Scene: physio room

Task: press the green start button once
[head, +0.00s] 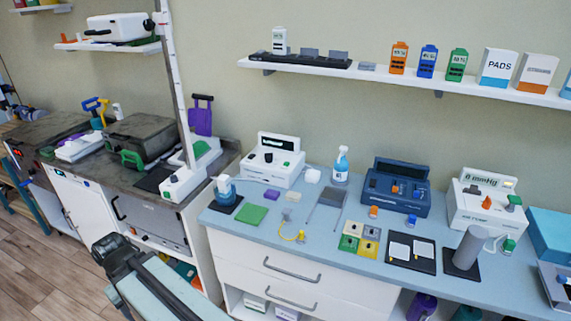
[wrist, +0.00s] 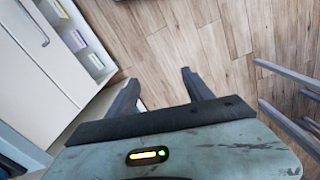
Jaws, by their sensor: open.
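No green control in view can be read as the start button. A small green spot shows on the front of a white machine (head: 272,172) on the blue counter (head: 330,222). A green knob (head: 515,200) sits on the white mmHg unit (head: 478,213) at the right, and a green-capped piece (head: 509,245) stands in front of it. My gripper (head: 103,243) is at the lower left, apart from the counter machines. In the wrist view my gripper (wrist: 158,88) is open and empty, its two dark fingers spread above the wood floor.
A dark blue console (head: 396,190), a spray bottle (head: 341,165) and a grey cylinder (head: 467,247) stand on the counter. A shelf (head: 400,84) with boxes hangs above. White drawers (head: 262,262) face the front. Bare floor (head: 40,285) lies at the left.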

